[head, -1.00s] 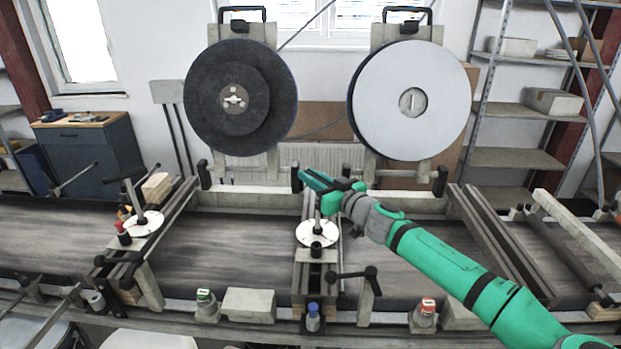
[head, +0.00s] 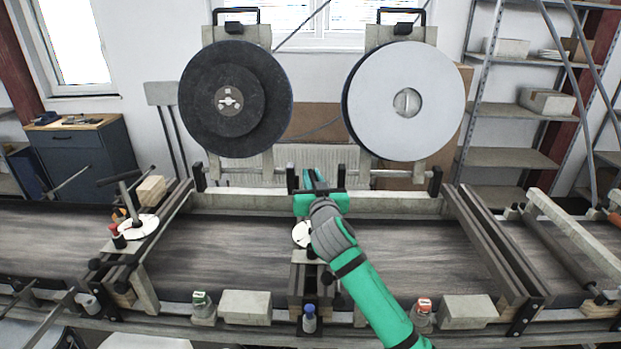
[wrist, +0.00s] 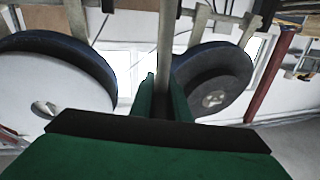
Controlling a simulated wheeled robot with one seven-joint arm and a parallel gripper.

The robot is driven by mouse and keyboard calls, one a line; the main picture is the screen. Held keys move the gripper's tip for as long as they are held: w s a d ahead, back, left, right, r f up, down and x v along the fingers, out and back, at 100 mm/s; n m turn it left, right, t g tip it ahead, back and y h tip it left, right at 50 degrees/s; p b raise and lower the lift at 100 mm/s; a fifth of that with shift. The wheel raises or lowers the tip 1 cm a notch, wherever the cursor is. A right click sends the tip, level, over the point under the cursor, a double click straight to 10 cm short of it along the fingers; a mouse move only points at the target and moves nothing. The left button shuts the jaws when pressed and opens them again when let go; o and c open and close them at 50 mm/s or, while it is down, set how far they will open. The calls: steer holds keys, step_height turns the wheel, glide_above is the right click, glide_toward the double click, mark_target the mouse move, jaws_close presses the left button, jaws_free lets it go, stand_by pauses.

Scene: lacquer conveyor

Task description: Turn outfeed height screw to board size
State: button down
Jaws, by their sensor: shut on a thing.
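The middle height screw stands over a white dial (head: 301,235) on a dark bracket across the conveyor. My gripper (head: 317,181) is above this dial and covers most of the screw's top and handle. In the wrist view my gripper (wrist: 164,98) has its green fingers close together, with a grey bar (wrist: 166,45) lined up between them. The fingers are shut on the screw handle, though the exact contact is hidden. A second height screw with a T-handle (head: 121,178) and white dial (head: 138,227) stands at left, apart from my gripper.
Two large discs, one dark (head: 235,98) and one white (head: 405,98), hang close behind my gripper. The conveyor belt (head: 420,245) is bare on both sides of the middle bracket.

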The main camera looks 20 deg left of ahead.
steer(key=shift+w+d+f+m+t+h, duration=0.15)
steer(key=shift+m+t+h, duration=0.3)
steer(key=shift+m+h, duration=0.55)
steer(key=shift+d+m+t+h, duration=0.15)
steer(key=shift+m+t+h, duration=0.4)
steer(key=shift+h, duration=0.75)
steer(key=m+g+h, duration=0.1)
steer(key=m+h, duration=0.2)
steer(key=h, duration=0.1)
steer(key=d+m+h, duration=0.1)
steer(key=m+h, duration=0.2)
steer(key=h, duration=0.2)
steer(key=d+m+g+h, duration=0.1)
steer(key=m+h, duration=0.2)
steer(key=h, duration=0.1)
steer(key=shift+d+r+g, duration=0.2)
steer(key=shift+r+g, duration=0.05)
steer(key=shift+g, duration=0.05)
steer(key=shift+s+d+r+h, duration=0.1)
steer(key=shift+s+h, duration=0.1)
steer(key=shift+h, duration=0.2)
steer(key=c, duration=1.7)
jaws_free()
